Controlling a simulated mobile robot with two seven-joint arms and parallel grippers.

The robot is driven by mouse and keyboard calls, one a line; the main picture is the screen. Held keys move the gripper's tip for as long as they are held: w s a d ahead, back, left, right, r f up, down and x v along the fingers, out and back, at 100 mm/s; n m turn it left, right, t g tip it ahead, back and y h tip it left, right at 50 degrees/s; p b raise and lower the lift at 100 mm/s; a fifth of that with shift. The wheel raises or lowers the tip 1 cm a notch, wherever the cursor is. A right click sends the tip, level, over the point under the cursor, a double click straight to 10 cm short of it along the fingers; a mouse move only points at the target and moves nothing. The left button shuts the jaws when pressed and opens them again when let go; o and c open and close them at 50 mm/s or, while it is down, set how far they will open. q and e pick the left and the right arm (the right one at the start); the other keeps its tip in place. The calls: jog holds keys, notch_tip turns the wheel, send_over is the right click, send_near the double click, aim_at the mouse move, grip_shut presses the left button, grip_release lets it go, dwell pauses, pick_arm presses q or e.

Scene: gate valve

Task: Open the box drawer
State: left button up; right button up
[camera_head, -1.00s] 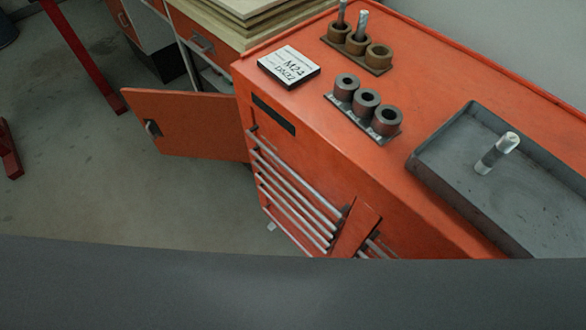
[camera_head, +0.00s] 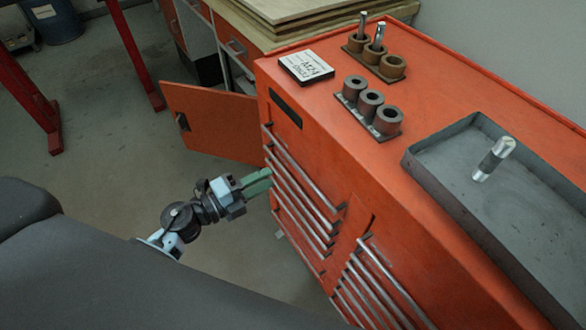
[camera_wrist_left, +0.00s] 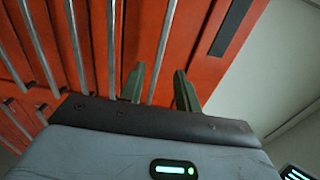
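The orange tool box (camera_head: 440,110) has a stack of narrow drawers with long silver bar handles on its front. The top drawer handle (camera_head: 298,163) runs along the left drawer stack, and several more handles lie below it. All these drawers look shut. My left gripper (camera_head: 262,181) is at the far end of the left stack, close to the upper handles. In the left wrist view its two green fingers (camera_wrist_left: 160,80) are apart, with a silver bar handle (camera_wrist_left: 161,50) showing between them. I cannot tell whether the fingers reach around the bar. My right gripper is not in view.
On the box top stand a label block (camera_head: 306,67), grey rings (camera_head: 370,102), brown rings (camera_head: 378,55) and a grey tray (camera_head: 470,195) with a metal pin (camera_head: 494,159). An orange cabinet door (camera_head: 210,120) hangs open behind. Floor left of the box is clear.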

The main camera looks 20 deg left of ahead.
aim_at(293, 165)
pick_arm(q)
jog(key=shift+x, duration=3.85)
jog(key=shift+c, duration=0.3)
grip_shut()
